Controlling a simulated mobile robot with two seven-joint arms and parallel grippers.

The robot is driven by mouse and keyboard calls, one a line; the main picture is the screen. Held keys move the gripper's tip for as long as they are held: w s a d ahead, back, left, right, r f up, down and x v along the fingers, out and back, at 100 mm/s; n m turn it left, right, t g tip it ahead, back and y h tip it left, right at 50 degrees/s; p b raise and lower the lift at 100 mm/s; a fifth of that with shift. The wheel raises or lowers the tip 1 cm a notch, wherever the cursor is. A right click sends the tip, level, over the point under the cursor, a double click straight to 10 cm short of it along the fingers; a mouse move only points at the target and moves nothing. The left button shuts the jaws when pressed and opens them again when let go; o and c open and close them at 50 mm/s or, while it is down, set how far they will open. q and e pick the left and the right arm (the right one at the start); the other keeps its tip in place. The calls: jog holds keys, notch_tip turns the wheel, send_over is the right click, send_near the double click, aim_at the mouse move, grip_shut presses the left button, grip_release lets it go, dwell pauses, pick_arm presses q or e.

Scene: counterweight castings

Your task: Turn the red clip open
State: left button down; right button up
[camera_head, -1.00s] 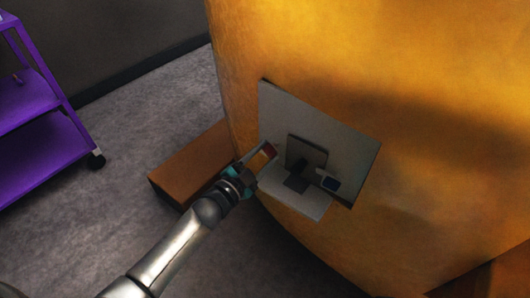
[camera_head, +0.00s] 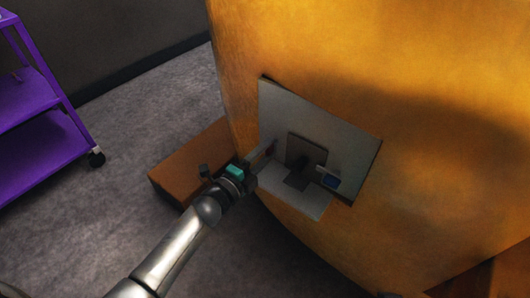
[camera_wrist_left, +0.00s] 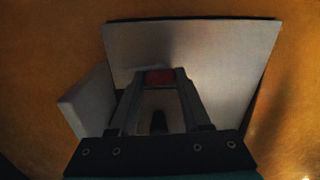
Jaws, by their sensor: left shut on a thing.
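The red clip (camera_head: 271,147) is at the left part of a grey plate (camera_head: 345,141) on the yellow casting, and only a small dark red bit of it shows. My left gripper (camera_head: 266,153) reaches it from the lower left and is shut on it. In the left wrist view the red clip (camera_wrist_left: 159,77) sits between the tips of my two fingers, in front of the grey plate (camera_wrist_left: 220,55). The fingers hide part of the clip, so its exact angle cannot be told. My right gripper is not in view.
A pale ledge (camera_head: 305,202) juts out below. The big yellow casting (camera_head: 400,60) fills the right. A brown block (camera_head: 185,165) and a purple cart (camera_head: 40,140) stand left, with clear floor between.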

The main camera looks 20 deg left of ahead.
pick_arm(q)
jog(key=shift+m, duration=0.4)
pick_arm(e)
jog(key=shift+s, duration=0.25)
pick_arm(q)
jog(key=c, duration=0.6)
grip_release()
jog(key=shift+o, duration=1.2)
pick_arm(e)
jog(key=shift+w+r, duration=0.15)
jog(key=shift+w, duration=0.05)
pick_arm(q)
jog(key=shift+s+a, duration=0.1)
jog(key=shift+s, duration=0.2)
jog(key=p+v, duration=0.3)
jog(key=v, duration=1.1)
jog(key=shift+s+p, duration=0.3)
jog(key=shift+p, duration=0.05)
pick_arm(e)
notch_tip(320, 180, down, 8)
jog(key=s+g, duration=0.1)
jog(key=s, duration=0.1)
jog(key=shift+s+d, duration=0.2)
pick_arm(q)
jog(key=shift+a, duration=0.1)
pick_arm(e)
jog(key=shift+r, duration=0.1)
